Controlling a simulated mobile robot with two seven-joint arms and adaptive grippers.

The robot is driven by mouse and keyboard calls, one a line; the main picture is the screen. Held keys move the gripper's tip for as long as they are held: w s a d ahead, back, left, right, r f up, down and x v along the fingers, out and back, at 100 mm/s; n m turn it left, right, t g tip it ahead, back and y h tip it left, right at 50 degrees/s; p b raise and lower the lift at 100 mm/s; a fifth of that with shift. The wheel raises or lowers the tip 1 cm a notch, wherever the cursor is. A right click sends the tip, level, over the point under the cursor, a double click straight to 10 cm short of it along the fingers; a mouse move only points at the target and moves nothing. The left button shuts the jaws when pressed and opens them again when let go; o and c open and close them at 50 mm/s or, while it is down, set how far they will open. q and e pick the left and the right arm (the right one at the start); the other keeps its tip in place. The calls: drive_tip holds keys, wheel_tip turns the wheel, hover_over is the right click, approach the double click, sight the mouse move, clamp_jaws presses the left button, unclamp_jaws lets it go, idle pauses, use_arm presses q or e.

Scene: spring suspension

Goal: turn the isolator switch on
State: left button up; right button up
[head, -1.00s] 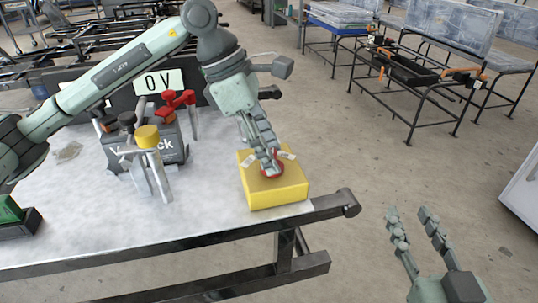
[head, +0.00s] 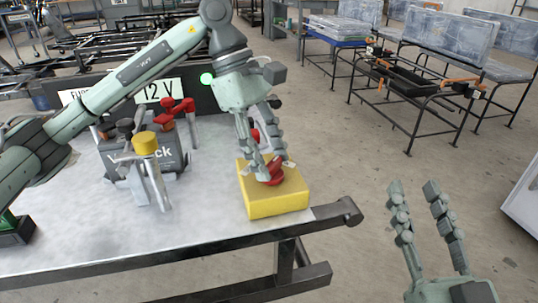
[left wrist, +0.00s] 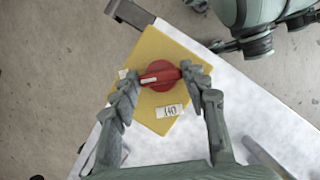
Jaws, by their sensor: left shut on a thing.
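The isolator switch is a yellow box (head: 272,203) with a red knob (head: 272,175) on top, at the table's right corner. My left gripper (head: 270,167) reaches down and is shut on the red knob, a finger on each side. In the left wrist view the knob (left wrist: 165,74) sits between the fingertips (left wrist: 160,75). Its white mark points left, towards a small label partly covered by a finger. Another label (left wrist: 169,111) lies below the knob. The display (head: 165,91) reads 12 V, and a green lamp (head: 207,79) is lit. My right gripper (head: 413,190) is open and empty.
A grey battery (head: 172,152) with red and dark clamps, and a yellow-topped clamp-like tool (head: 146,145), stand left of the switch on the table (head: 110,225). Work benches (head: 440,85) stand behind to the right.

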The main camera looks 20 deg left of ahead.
use_arm(q)
drive_tip(key=o, duration=1.2)
drive_tip(key=shift+c, duration=0.2)
drive_tip(key=v, duration=1.2)
